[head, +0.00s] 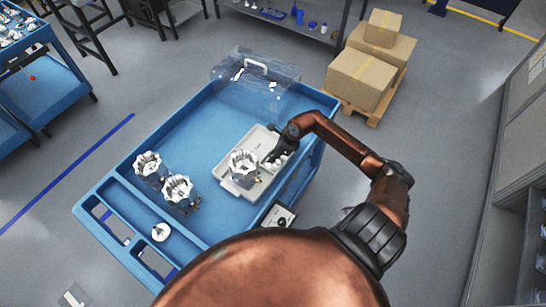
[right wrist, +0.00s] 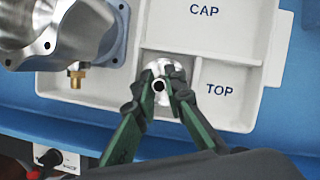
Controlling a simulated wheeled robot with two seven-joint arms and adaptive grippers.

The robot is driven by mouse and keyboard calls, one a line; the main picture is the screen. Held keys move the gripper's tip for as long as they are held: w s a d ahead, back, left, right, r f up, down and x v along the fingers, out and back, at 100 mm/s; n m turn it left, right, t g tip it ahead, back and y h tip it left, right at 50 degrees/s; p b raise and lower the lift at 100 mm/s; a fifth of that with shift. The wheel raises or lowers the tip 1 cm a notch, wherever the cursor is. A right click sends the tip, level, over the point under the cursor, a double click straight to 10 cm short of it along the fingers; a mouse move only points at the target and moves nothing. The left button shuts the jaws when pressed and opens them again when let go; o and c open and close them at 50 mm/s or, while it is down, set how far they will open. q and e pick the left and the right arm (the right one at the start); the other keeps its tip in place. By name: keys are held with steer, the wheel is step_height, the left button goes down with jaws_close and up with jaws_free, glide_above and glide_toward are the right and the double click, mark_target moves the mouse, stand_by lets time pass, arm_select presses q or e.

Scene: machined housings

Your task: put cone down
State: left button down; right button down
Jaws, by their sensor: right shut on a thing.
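My right gripper (right wrist: 160,88) is shut on the cone (right wrist: 158,70), a small shiny metal piece with a dark round hole. The fingers hide much of it. In the right wrist view it is over the small compartment of the light grey tray (right wrist: 110,88), left of the compartment marked TOP and below the one marked CAP. I cannot tell whether it touches the tray floor. In the head view, my right gripper (head: 276,158) is at the tray's right side. My left gripper is not in view.
A machined housing (head: 242,166) sits on the tray's left part, beside my gripper. Two more housings (head: 148,164) (head: 178,188) stand on the blue cart (head: 205,125). A white disc-shaped part (head: 160,232) lies near its front. A clear case (head: 255,78) is at the back.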

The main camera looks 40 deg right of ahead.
steer(key=shift+f, duration=0.15)
steer(key=c, duration=2)
jaws_free()
steer(key=v, duration=1.2)
